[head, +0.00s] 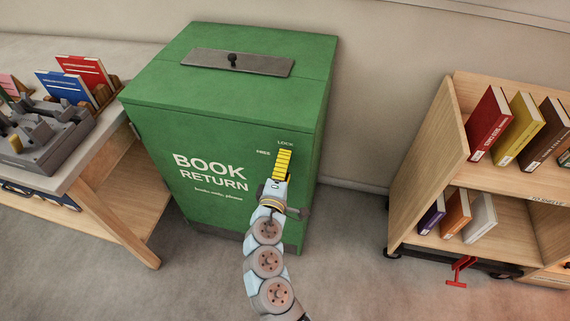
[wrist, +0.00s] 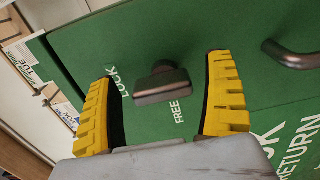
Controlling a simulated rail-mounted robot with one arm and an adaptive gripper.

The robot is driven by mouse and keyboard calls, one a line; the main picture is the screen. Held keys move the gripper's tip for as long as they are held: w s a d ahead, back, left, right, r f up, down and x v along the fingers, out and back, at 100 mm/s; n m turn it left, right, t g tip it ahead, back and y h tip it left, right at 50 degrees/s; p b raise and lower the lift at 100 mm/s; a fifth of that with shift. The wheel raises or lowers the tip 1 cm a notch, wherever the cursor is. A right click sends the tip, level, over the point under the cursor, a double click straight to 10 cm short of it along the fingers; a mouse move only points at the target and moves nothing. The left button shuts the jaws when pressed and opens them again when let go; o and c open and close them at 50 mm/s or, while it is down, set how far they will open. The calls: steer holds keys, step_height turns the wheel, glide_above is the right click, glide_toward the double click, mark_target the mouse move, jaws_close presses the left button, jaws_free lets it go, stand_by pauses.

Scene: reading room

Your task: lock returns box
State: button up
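The returns box (head: 228,112) is a green cabinet marked BOOK RETURN, with LOCK and FREE printed near its upper right front. In the wrist view, a dark turn knob (wrist: 162,88) stands out from its green front (wrist: 225,30). LOCK is left of the knob and FREE below it. The knob's long side lies roughly toward LOCK. My gripper (head: 284,163) is in front of these labels and hides the knob in the head view. In the wrist view, the yellow fingers (wrist: 162,72) are open, one on each side of the knob, with gaps to it.
A dark handle (head: 298,213) sits on the box front below my gripper; it also shows in the wrist view (wrist: 290,55). A table (head: 95,170) with books stands at left. A wooden book cart (head: 425,165) stands at right. Bare floor lies between box and cart.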

steer(key=shift+s, duration=0.1)
steer(key=v, duration=1.2)
stand_by(0.7)
